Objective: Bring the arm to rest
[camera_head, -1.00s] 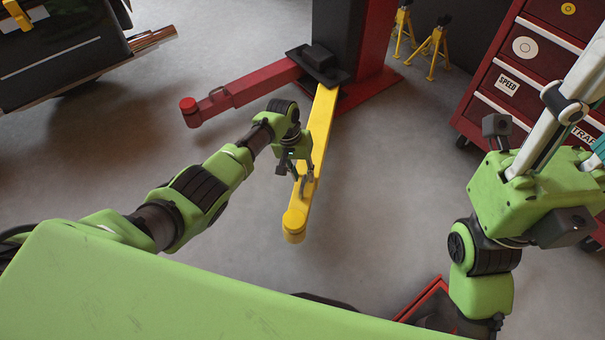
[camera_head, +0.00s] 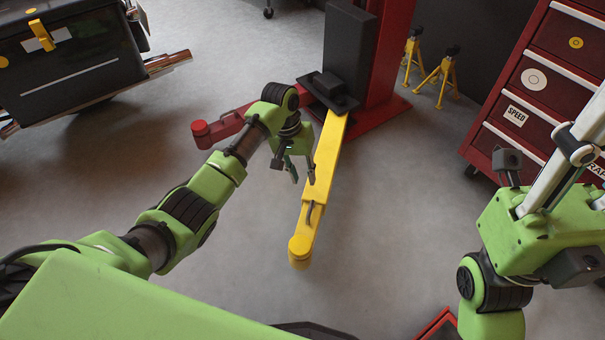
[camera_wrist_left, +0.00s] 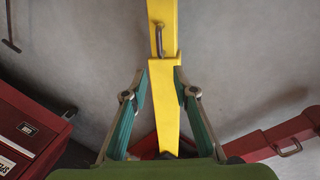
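My left gripper (camera_head: 302,182) hangs in the head view beside the yellow lift arm (camera_head: 326,160), a little to its left. Its two fingers are apart with nothing between them. The small dark handle (camera_head: 310,212) on the yellow arm is clear of the fingers. In the left wrist view, the open fingers (camera_wrist_left: 160,78) frame the yellow arm (camera_wrist_left: 166,100), with the handle (camera_wrist_left: 159,40) beyond the tips. My right arm (camera_head: 525,230) is raised at the right edge. Its pale finger part (camera_head: 565,160) runs out of the picture, so its fingertips are hidden.
A red lift arm (camera_head: 222,128) reaches left from the red post (camera_head: 388,60). Yellow jack stands (camera_head: 438,80) and a red tool cabinet (camera_head: 530,95) stand at the right. A dark toolbox (camera_head: 70,60) is at upper left. Grey floor is clear around the yellow arm's end.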

